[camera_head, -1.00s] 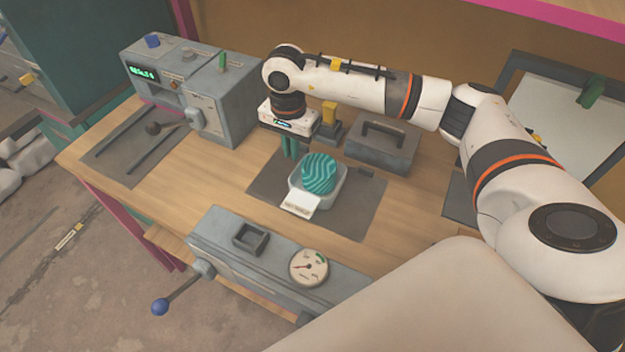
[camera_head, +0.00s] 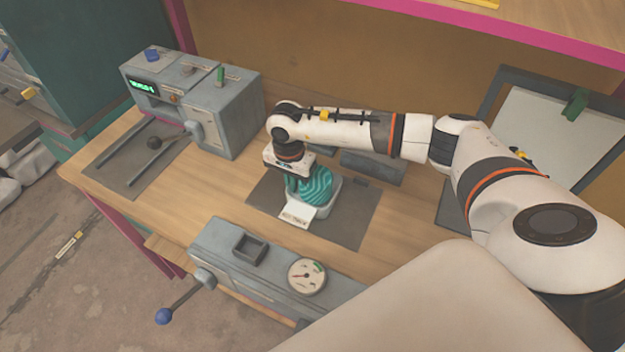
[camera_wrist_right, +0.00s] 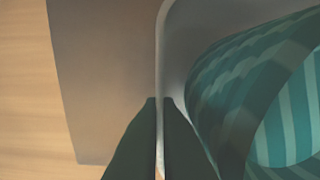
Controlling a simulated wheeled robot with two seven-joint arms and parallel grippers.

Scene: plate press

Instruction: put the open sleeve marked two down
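A grey open-topped dish (camera_head: 331,199) stands on a dark mat and holds a teal striped round thing (camera_head: 318,184). A white label (camera_head: 297,214) with dark print too small to read is on its near side. I cannot make out a mark two or tell for sure which piece is the sleeve. My right gripper (camera_head: 292,186) points down at the dish's left back wall. In the right wrist view its dark green fingers (camera_wrist_right: 160,100) stand close on either side of the dish's thin rim (camera_wrist_right: 159,60), seemingly pinching it. The striped thing (camera_wrist_right: 265,95) is beside them. My left gripper is not in view.
The dark mat (camera_head: 355,222) has bare room to the right. A grey press with a gauge (camera_head: 307,275) and blue-knobbed lever (camera_head: 163,316) is in front. A grey machine with a green display (camera_head: 143,86) stands back left. A grey box (camera_head: 372,168) sits behind my arm.

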